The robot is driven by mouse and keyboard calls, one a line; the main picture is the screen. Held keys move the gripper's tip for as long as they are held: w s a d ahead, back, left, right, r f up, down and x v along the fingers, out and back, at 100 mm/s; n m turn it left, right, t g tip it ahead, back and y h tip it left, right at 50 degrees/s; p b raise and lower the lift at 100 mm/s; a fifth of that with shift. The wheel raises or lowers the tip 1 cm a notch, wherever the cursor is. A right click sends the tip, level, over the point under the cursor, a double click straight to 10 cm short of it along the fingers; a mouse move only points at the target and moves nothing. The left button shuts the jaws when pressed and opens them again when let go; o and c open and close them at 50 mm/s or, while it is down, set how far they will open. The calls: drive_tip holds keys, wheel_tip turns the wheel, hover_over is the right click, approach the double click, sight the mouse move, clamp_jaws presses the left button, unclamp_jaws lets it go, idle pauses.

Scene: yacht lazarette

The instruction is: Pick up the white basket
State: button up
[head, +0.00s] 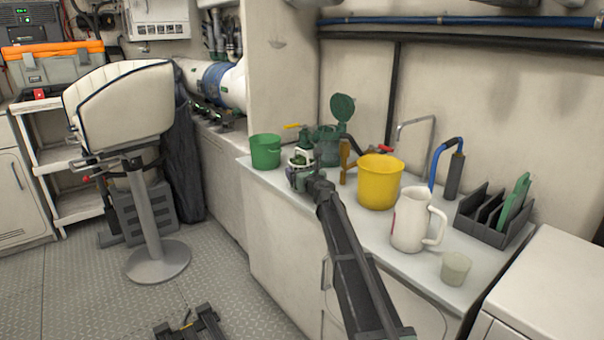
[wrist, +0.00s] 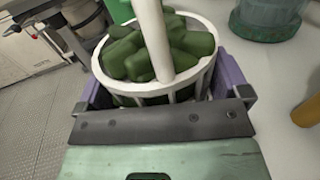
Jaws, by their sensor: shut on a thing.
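The white basket (wrist: 203,78) is a slatted round basket with an upright handle, filled with dark green chunky pieces (wrist: 155,48). In the wrist view it sits between the purple-grey fingers of my gripper (wrist: 160,90), which is shut on it. In the head view the basket (head: 301,156) shows small at the far end of my arm, over the counter's left part. My gripper (head: 301,175) partly hides it there. I cannot tell whether the basket touches the counter.
On the counter (head: 275,188), a green bucket (head: 266,152) stands left of the basket and a green strainer housing (head: 327,146) just behind. A yellow bucket (head: 379,182), white pitcher (head: 410,220), pale cup (head: 455,269) and dark rack (head: 490,218) stand to the right. A seat (head: 120,105) is at left.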

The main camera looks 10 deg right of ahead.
wheel_tip(320, 180, up, 20)
drive_tip(key=p, duration=1.9)
drive_tip(key=shift+p, duration=0.3)
